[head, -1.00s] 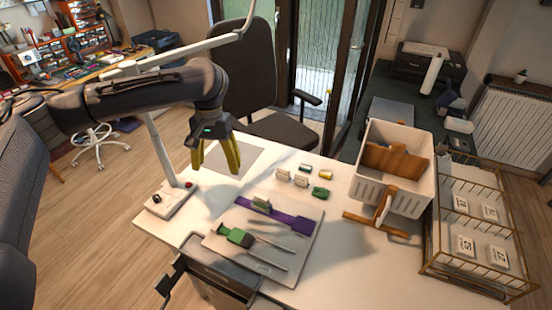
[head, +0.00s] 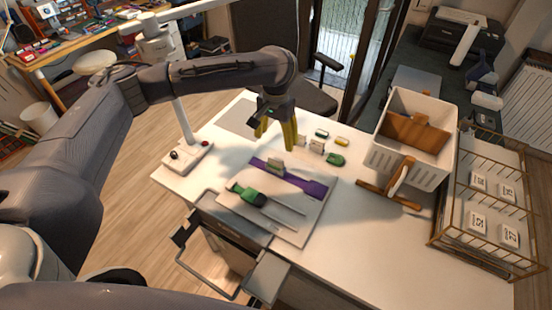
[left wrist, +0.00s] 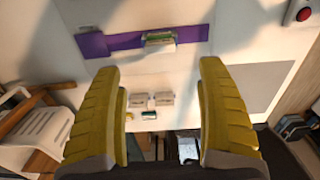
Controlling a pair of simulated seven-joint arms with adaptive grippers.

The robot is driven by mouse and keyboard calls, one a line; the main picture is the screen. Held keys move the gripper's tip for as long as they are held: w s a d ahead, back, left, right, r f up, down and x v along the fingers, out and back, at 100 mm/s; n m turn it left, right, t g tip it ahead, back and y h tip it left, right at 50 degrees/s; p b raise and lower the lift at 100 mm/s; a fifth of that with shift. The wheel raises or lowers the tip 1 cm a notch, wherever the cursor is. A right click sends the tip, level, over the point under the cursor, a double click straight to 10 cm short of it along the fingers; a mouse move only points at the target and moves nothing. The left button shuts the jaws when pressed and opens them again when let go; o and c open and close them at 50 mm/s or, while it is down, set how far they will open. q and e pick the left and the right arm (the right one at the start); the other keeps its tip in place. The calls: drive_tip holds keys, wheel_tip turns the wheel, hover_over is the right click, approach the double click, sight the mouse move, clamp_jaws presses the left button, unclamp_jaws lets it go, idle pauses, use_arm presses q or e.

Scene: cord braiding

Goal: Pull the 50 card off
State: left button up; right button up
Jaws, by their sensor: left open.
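My left gripper (head: 277,136) is open and empty, with yellow fingers pointing down above the table behind the purple strip. In the left wrist view its two fingers (left wrist: 158,78) frame a gap with small pale blocks (left wrist: 150,99) beyond it. Several white cards with dark printing stand in the wire rack at the right, among them a front card (head: 477,222) and a back card (head: 478,181). Their numbers are too small to read, so I cannot tell which one is the 50 card. My right gripper is not in view.
A pale board (head: 286,226) holds a purple strip (head: 307,184) with a small clip (head: 275,166), and a green-handled tool (head: 247,194). A white bin (head: 408,161) and wooden stand (head: 391,195) are left of the rack (head: 437,242). The front right tabletop (head: 390,245) is clear.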

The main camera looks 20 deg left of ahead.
sight(276, 159)
use_arm(q)
wheel_tip(276, 159, down, 11)
drive_tip(key=shift+r, duration=0.1)
idle(0.4)
drive_tip(key=c, duration=1.6)
clamp_jaws()
